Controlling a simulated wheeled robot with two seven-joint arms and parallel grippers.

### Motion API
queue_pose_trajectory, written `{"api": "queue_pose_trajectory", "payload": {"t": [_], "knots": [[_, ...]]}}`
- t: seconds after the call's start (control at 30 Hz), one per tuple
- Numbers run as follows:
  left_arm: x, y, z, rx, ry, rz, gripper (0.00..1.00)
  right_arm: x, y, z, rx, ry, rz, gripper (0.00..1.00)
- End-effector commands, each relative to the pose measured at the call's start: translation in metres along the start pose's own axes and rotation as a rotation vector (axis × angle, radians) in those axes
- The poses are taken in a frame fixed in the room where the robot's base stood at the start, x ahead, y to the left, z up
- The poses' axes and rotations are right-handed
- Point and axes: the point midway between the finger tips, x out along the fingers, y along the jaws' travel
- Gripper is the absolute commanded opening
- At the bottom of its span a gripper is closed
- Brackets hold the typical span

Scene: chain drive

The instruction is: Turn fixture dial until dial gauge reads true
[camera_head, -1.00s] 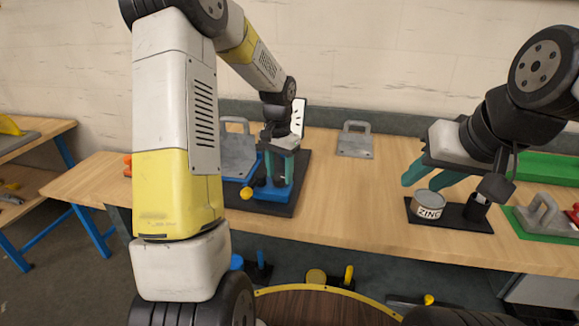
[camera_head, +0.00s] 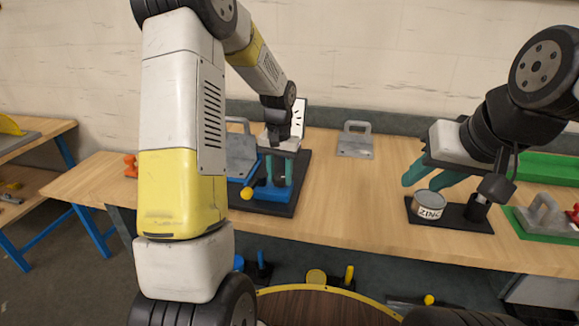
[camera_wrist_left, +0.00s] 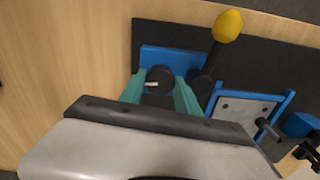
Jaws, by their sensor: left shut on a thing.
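The fixture has a blue body (camera_head: 272,194) on a dark base plate, with a yellow-knobbed lever (camera_head: 247,193). My left gripper (camera_head: 279,172) points down over it with teal fingers. In the left wrist view, the gripper (camera_wrist_left: 160,95) is shut on the dark round dial (camera_wrist_left: 160,74), one finger on each side; a small pale pointer shows on the dial's top. The white dial gauge face (camera_head: 300,117) with black marks stands behind the gripper; its reading is partly hidden and too small to tell. My right gripper (camera_head: 428,178) is open and empty, near the zinc can.
The zinc can (camera_head: 429,204) sits on a black tray at the right. A green tray (camera_head: 548,168) is farther right. The bench between is clear.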

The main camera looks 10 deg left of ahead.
Motion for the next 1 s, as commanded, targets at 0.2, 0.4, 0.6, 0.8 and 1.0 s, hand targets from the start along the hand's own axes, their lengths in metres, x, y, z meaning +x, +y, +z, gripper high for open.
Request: {"api": "queue_pose_trajectory", "payload": {"t": [0.2, 0.4, 0.6, 0.8, 1.0], "knots": [[0.0, 0.0, 0.0, -0.069, -0.001, 0.0, 0.0, 0.0, 0.0, 0.0, 0.0, 0.0, 0.0, 0.36], [0.0, 0.0, 0.001, -0.067, -0.001, 0.0, 0.42, 0.0, 0.0, 0.0, 0.0, 0.0, 0.0, 0.36], [0.0, 0.0, 0.0, -0.067, -0.001, 0.0, 0.48, 0.0, 0.0, 0.0, 0.0, 0.0, 0.0, 0.36], [-0.005, 0.0, 0.0, -0.066, 0.002, 0.0, 0.48, 0.0, 0.0, 0.0, 0.0, 0.0, 0.0, 0.36], [-0.035, 0.0, -0.001, -0.068, 0.005, 0.0, 0.48, 0.0, 0.0, 0.0, 0.0, 0.0, 0.0, 0.36]]}}
